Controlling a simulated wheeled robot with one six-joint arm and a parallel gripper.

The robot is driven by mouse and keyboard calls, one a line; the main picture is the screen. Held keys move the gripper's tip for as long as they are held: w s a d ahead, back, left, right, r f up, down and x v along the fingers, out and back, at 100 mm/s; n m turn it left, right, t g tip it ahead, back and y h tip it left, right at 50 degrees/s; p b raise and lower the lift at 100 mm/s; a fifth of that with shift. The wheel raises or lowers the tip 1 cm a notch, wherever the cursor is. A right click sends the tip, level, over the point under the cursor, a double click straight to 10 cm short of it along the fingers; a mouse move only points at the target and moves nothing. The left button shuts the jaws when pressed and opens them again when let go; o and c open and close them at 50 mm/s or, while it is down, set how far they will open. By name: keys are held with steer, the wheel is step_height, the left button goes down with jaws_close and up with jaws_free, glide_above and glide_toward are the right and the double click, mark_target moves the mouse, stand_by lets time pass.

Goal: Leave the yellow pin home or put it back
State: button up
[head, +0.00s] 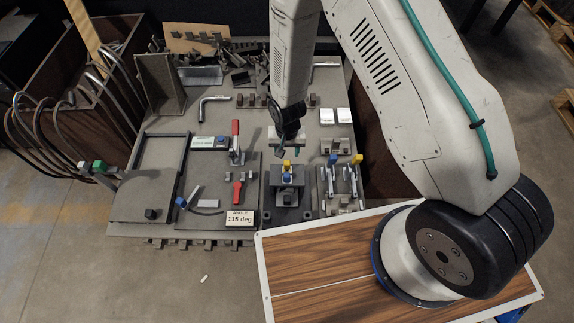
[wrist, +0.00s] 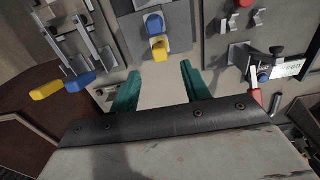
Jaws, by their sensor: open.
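A yellow-topped pin (head: 287,163) stands in the dark fixture (head: 288,196) at the bench's front middle, with a blue-topped pin (head: 287,177) just in front of it. In the wrist view, the yellow top (wrist: 159,47) and blue top (wrist: 153,24) lie just beyond my fingertips.
Red-handled clamps (head: 236,142) and a "115 deg" sign (head: 239,217) stand left of the fixture. Small blocks (head: 335,145) and white cards (head: 334,115) lie to the right. Scrap parts clutter the back. A wood-topped panel (head: 330,265) is in front of the bench.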

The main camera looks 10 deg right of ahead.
mark_target(287, 162)
stand_by(0.3)
steer(key=shift+s+f+t, duration=0.2)
steer(key=shift+f+t, duration=0.15)
steer(key=shift+f, duration=0.2)
steer(key=shift+s+f+t, duration=0.15)
steer(key=shift+f+t, duration=0.2)
steer(key=shift+f, duration=0.45)
steer(key=shift+w+f, duration=0.15)
steer(key=shift+f, duration=1)
steer(key=shift+w+f, duration=0.2)
steer(key=shift+f, duration=1)
steer(key=shift+w+f, duration=0.15)
steer(key=shift+f, duration=1)
steer(key=shift+r, duration=0.1)
jaws_close()
